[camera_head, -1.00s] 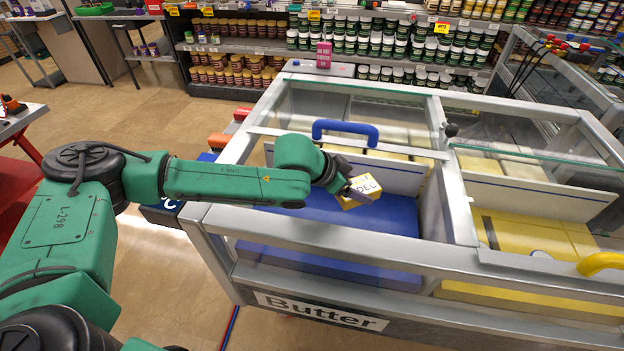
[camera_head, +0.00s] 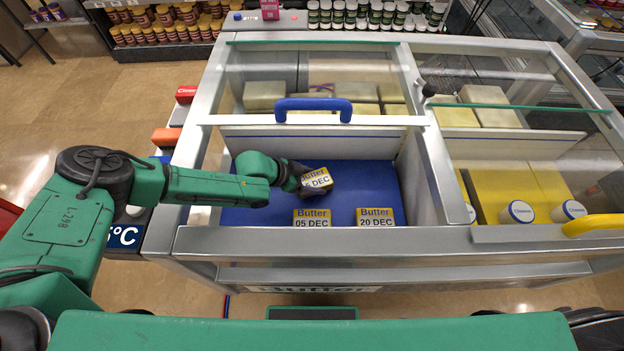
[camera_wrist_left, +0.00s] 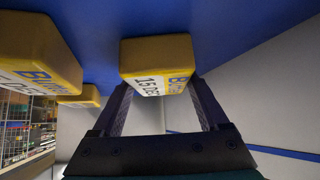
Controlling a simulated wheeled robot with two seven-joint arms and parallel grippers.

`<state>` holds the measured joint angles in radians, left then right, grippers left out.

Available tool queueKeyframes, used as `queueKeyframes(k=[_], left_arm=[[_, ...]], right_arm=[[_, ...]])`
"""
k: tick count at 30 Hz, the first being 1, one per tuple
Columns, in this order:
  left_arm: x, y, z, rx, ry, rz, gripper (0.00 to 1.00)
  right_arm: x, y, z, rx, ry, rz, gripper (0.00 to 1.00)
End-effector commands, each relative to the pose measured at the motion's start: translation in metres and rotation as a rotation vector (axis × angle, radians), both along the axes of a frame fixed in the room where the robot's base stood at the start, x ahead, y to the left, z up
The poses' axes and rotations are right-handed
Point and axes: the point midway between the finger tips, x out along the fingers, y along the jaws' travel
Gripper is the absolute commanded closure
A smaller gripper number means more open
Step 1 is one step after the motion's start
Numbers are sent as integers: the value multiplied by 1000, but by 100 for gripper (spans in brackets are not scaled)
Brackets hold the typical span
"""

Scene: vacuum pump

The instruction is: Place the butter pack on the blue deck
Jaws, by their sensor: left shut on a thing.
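A yellow butter pack (camera_head: 319,180) with a white label, reading 15 DEC in the wrist view (camera_wrist_left: 158,64), is between the fingers of my left gripper (camera_head: 305,180). The gripper is shut on it, and the pack sits tilted in the head view. It is over or at the blue deck (camera_head: 350,182) inside the left bay of the case. I cannot tell whether it touches the deck. Two more butter packs stand at the deck's front edge, labelled 05 DEC (camera_head: 312,218) and 20 DEC (camera_head: 375,217). My right gripper is not in view.
A metal front rail (camera_head: 400,240) and a white partition (camera_head: 330,142) bound the blue bay. A blue handle (camera_head: 313,105) rises behind it. The right bay has a yellow deck (camera_head: 545,180) with round white-lided tubs (camera_head: 517,212). Blue deck room is clear right of the held pack.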

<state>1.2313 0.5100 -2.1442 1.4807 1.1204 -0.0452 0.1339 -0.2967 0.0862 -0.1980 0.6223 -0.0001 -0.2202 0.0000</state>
Motion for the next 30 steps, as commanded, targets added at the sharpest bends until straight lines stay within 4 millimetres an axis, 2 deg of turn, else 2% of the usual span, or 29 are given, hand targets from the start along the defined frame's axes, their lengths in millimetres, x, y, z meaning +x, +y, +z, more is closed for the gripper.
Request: queueKeyframes(k=[3,4,5,13,17,24,30], left_arm=[[-1,1,-1,3,3,1,100],[-2,2,-2,4,5,0,11],[-2,2,-2,4,5,0,0],[-2,2,-1,5,4,1,0],[-4,10,7,6,5,2,0],[-17,44,46,4,1,4,0],[-29,71,79,5,0,-1,0]], right_arm=[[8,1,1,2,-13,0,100],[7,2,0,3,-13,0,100],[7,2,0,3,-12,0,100],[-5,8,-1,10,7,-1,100],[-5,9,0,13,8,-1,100],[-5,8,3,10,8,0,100],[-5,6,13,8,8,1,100]])
